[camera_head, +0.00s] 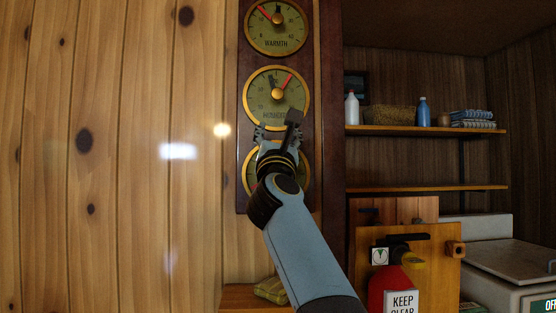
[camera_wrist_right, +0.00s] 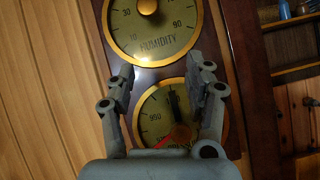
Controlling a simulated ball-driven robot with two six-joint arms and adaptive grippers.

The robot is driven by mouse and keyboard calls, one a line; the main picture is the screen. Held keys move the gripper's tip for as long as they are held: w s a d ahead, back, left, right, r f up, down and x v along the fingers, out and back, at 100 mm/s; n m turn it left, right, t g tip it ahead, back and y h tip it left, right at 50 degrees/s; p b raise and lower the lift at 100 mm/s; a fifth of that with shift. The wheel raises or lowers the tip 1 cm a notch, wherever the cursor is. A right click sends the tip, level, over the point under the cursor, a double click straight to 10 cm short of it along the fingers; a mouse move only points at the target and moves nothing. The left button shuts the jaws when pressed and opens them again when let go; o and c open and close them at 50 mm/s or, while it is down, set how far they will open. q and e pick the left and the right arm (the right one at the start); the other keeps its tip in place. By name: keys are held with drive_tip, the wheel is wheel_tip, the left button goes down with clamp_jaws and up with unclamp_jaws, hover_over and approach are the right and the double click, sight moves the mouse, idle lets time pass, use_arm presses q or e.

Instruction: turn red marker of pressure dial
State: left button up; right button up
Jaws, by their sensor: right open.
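The pressure dial (camera_head: 247,176) is the lowest of three round brass-rimmed dials and is mostly hidden behind my right gripper in the head view. In the right wrist view the dial (camera_wrist_right: 147,112) shows between my fingers, with a black needle pointing up. Its red marker (camera_wrist_right: 161,143) points to the lower left from the brass centre knob (camera_wrist_right: 181,134), and its lower part is hidden by my gripper body. My right gripper (camera_head: 278,130) is open and empty in front of the dial; its fingers (camera_wrist_right: 163,80) stand either side of the dial face. Contact cannot be told. My left gripper is not in view.
The humidity dial (camera_head: 291,102) and warmth dial (camera_head: 276,32) are above on the same dark wooden board (camera_head: 320,190). Shelves (camera_head: 430,131) with bottles are to the right. The plank wall at left is clear.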

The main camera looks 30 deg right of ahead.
drive_tip(key=s+f+n+y+p, duration=0.5)
drive_tip(key=f+n, duration=0.2)
drive_tip(key=f, duration=0.6)
use_arm(q)
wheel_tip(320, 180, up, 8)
drive_tip(key=p, duration=0.1)
drive_tip(key=shift+p, duration=0.3)
use_arm(e)
drive_tip(key=x, duration=1)
drive_tip(key=shift+w+a, duration=0.2)
drive_tip(key=shift+a, duration=0.05)
clamp_jaws()
